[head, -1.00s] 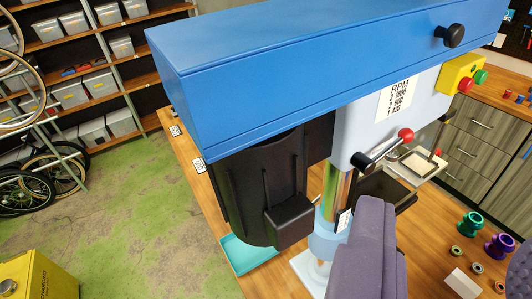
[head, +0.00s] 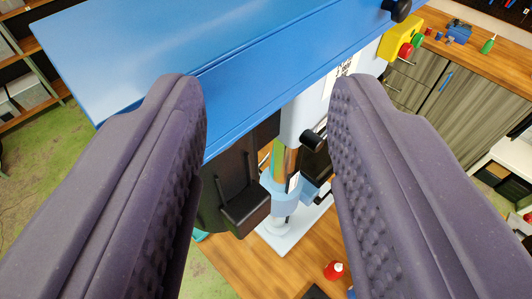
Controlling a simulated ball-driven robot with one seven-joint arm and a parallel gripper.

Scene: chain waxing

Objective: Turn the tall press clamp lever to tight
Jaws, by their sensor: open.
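The tall press shows a blue head cover (head: 240,60), a pale front housing (head: 300,118), a column with a light blue collar (head: 281,196) and a white base (head: 300,232). A short black lever end (head: 312,141) sticks out by the housing between my fingers. The rest of this lever is hidden behind the right finger, and I cannot tell whether it is the clamp lever or how it is set. My gripper (head: 268,88) is open, its two purple fingers wide apart in front of the press. I see nothing held between them.
A black motor housing (head: 236,180) hangs beside the column. A yellow switch box (head: 401,38) with red and green buttons sits at the upper right. A wooden bench (head: 268,268) carries a small red-topped item (head: 333,270). Grey drawers (head: 455,98) stand at right.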

